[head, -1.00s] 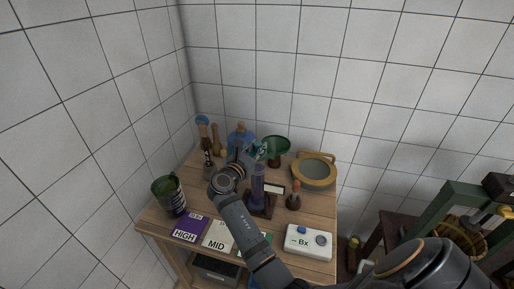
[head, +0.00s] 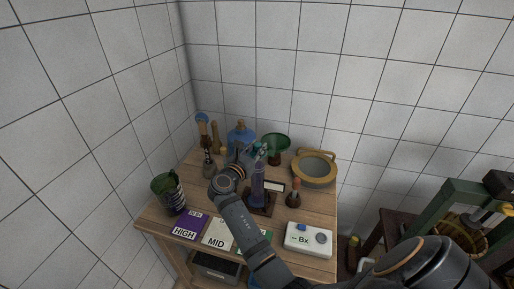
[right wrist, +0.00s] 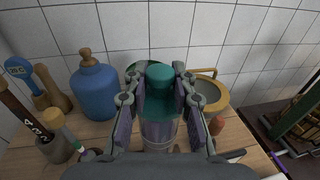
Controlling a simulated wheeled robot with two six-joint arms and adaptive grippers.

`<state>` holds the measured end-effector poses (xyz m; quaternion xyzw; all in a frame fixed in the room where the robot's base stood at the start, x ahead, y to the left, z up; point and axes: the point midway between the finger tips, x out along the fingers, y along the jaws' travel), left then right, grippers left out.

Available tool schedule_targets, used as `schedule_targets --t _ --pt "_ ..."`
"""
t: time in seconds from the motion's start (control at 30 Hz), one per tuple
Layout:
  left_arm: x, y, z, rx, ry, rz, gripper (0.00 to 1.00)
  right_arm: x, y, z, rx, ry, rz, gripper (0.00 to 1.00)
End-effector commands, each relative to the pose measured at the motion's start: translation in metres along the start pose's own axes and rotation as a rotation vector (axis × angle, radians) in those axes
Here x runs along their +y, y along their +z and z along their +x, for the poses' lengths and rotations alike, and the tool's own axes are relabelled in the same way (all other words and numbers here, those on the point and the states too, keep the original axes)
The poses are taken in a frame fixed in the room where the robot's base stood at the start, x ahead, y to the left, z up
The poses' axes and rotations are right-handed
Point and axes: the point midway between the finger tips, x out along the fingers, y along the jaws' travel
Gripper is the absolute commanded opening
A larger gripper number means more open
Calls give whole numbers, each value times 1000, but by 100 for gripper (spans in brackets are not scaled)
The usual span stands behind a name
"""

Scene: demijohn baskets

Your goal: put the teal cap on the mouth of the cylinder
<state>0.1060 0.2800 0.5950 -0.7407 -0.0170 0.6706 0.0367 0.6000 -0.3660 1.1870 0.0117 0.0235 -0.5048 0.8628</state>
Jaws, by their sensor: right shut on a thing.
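The teal cap (right wrist: 160,76) is between the fingers of my right gripper (right wrist: 158,98) in the right wrist view, with its rounded top upward. The gripper is shut on it. In the head view this gripper (head: 254,156) is at the cylinder's upper end. The clear cylinder (head: 258,186) with purplish contents stands upright on a dark base on the table. It also shows below the cap in the right wrist view (right wrist: 159,134). The cap is over the cylinder's mouth, but I cannot tell whether it is seated. My left gripper is not in view.
A blue demijohn (head: 241,135), a green funnel (head: 275,144) and a yellow-rimmed basin (head: 315,153) stand behind. Cards (head: 186,227) and a white box (head: 309,239) lie in front. A small brown bottle (head: 293,196) stands right of the cylinder.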

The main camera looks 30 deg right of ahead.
Motion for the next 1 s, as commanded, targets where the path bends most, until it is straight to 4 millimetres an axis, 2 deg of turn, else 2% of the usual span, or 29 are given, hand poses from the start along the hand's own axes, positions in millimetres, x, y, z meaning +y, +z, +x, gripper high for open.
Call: schedule_targets --t 0.43,0.47,0.63,0.9,1.0 --pt "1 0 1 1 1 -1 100 0 -2 0 -1 0 -1 4" --pt "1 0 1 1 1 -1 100 0 -2 0 -1 0 0 29" --pt "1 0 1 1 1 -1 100 0 -2 0 -1 0 0 52" --pt "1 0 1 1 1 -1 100 0 -2 0 0 0 0 52" --pt "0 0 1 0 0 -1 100 0 6 0 -2 -1 2 52"
